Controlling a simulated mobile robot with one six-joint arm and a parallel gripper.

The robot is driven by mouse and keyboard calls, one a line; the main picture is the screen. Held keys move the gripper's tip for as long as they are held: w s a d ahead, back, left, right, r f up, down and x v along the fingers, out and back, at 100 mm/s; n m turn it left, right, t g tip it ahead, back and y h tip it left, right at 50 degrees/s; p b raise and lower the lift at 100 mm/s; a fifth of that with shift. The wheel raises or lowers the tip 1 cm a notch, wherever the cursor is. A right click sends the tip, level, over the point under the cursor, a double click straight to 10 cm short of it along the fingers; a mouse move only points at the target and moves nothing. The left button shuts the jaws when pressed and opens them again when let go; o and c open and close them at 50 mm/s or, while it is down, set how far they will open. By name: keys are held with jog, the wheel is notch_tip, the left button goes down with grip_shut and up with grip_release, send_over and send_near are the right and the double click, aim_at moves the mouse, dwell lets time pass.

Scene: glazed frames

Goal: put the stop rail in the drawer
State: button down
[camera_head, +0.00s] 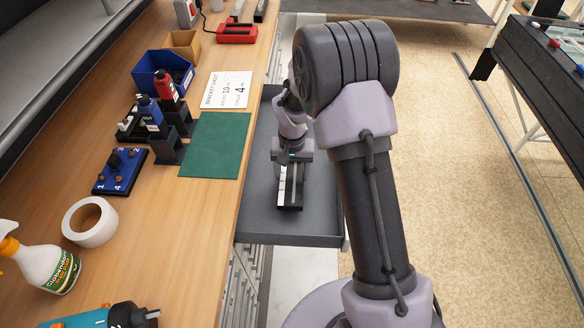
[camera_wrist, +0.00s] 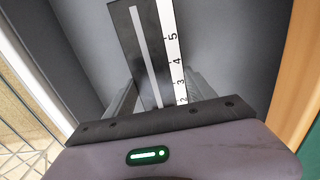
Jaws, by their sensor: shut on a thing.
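The stop rail (camera_head: 290,200) is a dark bar with a light slot along it and a white numbered scale on one edge. It also shows in the wrist view (camera_wrist: 139,45), running away from my gripper (camera_wrist: 160,95), with a finger on each side. In the head view my gripper (camera_head: 291,172) is shut on the rail, over the open grey drawer (camera_head: 255,218). The rail lies within the drawer's outline. I cannot tell whether it touches the drawer floor. My arm hides the drawer's right part.
The wooden bench (camera_head: 170,230) borders the drawer on the left. On it are a green mat (camera_head: 213,145), a blue bin (camera_head: 160,72), bottles in black holders, a tape roll (camera_head: 90,222) and a spray bottle (camera_head: 47,264). The floor at right (camera_head: 470,170) is clear.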

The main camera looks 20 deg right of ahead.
notch_tip(320, 180, down, 3)
jog(key=shift+r+b, duration=0.1)
jog(key=shift+b, duration=0.3)
jog(key=shift+r, duration=0.15)
jog(key=shift+c, duration=1.6)
grip_release()
